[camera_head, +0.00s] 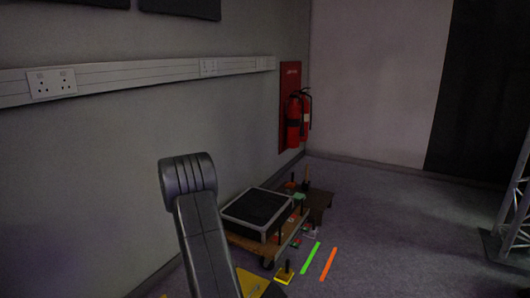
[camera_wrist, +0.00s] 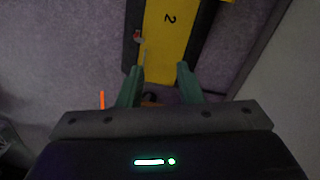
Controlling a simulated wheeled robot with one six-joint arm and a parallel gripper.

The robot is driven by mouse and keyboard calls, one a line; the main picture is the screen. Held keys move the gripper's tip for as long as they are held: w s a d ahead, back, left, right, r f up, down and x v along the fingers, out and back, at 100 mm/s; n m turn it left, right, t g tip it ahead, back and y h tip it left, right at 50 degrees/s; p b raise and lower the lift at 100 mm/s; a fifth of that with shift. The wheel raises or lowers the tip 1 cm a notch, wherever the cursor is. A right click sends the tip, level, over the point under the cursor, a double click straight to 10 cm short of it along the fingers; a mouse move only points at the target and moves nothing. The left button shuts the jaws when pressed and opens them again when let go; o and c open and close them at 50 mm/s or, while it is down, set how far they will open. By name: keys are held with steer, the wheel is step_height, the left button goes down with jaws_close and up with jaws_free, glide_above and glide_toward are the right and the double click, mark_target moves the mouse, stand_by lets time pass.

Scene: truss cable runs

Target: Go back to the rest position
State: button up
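My gripper (camera_wrist: 160,70) shows in the wrist view with its two green fingers apart and nothing visibly held between them. Beyond the fingertips is a yellow panel (camera_wrist: 168,42) marked "2", with dark edges. In the head view my arm stands up at the lower middle, and its gripper end cannot be made out there.
A low wooden trolley (camera_head: 262,246) carries a black-topped case (camera_head: 258,208) by the left wall. A green strip (camera_head: 310,257) and an orange strip (camera_head: 328,263) lie on the floor. Fire extinguishers (camera_head: 294,122) hang behind. A metal truss (camera_head: 515,215) stands right; floor between is clear.

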steer(key=s+a, duration=0.1)
steer(key=a, duration=0.5)
steer(key=shift+s+a+n+b, duration=0.3)
steer(key=shift+s, duration=0.1)
steer(key=shift+r, duration=0.15)
